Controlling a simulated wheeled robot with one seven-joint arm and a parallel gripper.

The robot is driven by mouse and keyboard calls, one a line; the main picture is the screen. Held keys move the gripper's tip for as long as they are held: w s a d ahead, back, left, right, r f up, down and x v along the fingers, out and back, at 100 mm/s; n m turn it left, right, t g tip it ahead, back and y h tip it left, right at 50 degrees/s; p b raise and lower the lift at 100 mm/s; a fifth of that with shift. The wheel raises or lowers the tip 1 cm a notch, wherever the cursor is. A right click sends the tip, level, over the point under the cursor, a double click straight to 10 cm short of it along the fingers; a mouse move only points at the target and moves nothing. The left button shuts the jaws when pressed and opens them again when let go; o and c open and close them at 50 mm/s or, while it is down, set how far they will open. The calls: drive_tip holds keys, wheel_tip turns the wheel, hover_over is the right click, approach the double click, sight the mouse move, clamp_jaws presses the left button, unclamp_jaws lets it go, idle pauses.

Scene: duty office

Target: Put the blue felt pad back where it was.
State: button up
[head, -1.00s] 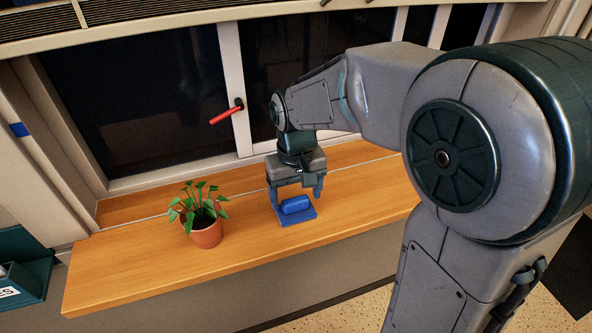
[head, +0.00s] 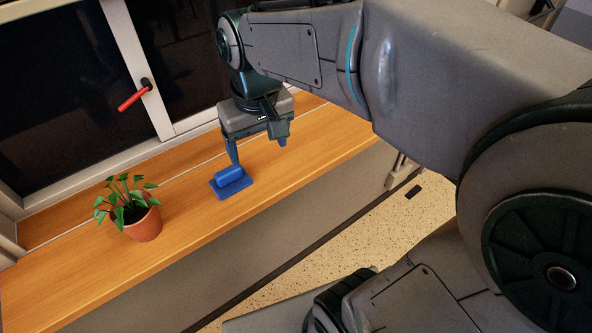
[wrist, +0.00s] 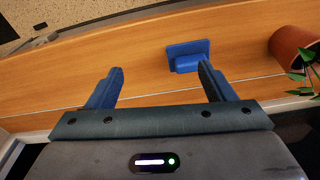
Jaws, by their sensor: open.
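The blue felt pad (head: 231,183) lies on the wooden window sill, to the right of the potted plant. It has a flat base with a raised rounded block on top. In the wrist view, the pad (wrist: 187,54) shows beyond the fingers, close to the right fingertip, which slightly overlaps its edge. My gripper (head: 258,151) is open and empty, pointing down above the sill, just behind and to the right of the pad. Both fingers (wrist: 160,72) are spread apart with nothing between them. The pad appears free of the fingers; the exact gap cannot be told.
The potted plant (head: 142,224) stands on the sill left of the pad. The wooden sill (head: 310,158) is clear to the right. The window with its red handle (head: 133,98) rises behind. The sill's front edge drops to a speckled floor (head: 330,240).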

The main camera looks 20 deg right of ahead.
drive_tip(key=s+d+f+m+t, duration=0.1)
drive_tip(key=s+d+f+t, duration=0.1)
drive_tip(key=s+d+f, duration=0.2)
drive_tip(key=s+d, duration=0.1)
drive_tip(key=s, duration=0.2)
drive_tip(key=shift+s+d+m, duration=0.3)
drive_tip(key=shift+d+m, duration=0.05)
drive_tip(key=shift+m, duration=0.05)
drive_tip(key=shift+f, duration=0.1)
idle(0.5)
